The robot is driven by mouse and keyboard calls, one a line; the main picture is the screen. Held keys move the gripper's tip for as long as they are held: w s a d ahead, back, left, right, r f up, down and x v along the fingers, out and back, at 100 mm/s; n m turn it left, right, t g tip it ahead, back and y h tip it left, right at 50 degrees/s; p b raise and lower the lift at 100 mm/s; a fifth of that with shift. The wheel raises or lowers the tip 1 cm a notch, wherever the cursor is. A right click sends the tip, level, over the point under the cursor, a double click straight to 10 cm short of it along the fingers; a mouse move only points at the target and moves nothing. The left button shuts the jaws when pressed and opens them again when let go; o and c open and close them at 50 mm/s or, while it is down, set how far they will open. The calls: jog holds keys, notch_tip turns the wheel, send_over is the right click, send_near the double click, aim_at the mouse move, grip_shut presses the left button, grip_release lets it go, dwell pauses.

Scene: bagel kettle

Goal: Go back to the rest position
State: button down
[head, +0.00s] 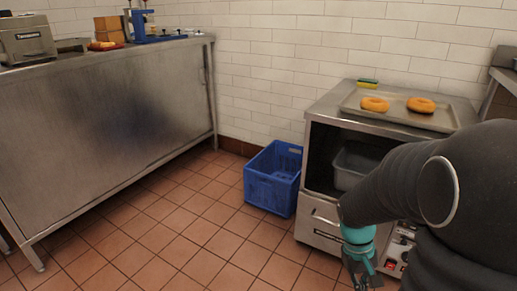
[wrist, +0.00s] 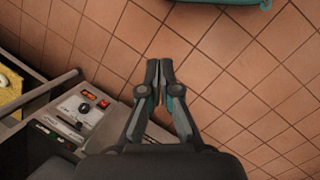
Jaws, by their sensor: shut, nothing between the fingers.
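My gripper (wrist: 159,72) is shut and empty in the wrist view, pointing down over the tiled floor. In the head view my gripper (head: 367,283) is at the bottom edge, in front of the steel cabinet (head: 322,229), with its tips partly cut off. My dark arm covers the right side of that view. Two bagels (head: 421,105) lie apart on a metal tray (head: 447,121) on top of the cabinet.
A blue crate (head: 272,178) stands on the floor left of the cabinet. A long steel counter (head: 110,130) stands at the left. A green and yellow sponge (head: 368,82) lies behind the tray. A control panel (wrist: 85,110) is close to my gripper. The middle floor is clear.

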jog(key=s+a+r+t+p, duration=0.1)
jog(key=s+a+r+t, duration=0.1)
jog(key=r, duration=0.5)
jog(key=s+a+r+t+y+p, duration=0.1)
jog(key=s+a+r+t, duration=0.2)
jog(key=r, duration=0.4)
jog(key=s+a+r+t+y+p, duration=0.1)
jog(key=s+a+r+t, duration=0.1)
jog(key=r, duration=0.5)
jog(key=a+t, duration=0.1)
jog(key=a, duration=0.1)
jog(key=shift+s+a+m+t, duration=0.3)
jog(key=shift+s, duration=0.05)
jog(key=shift+r, duration=0.1)
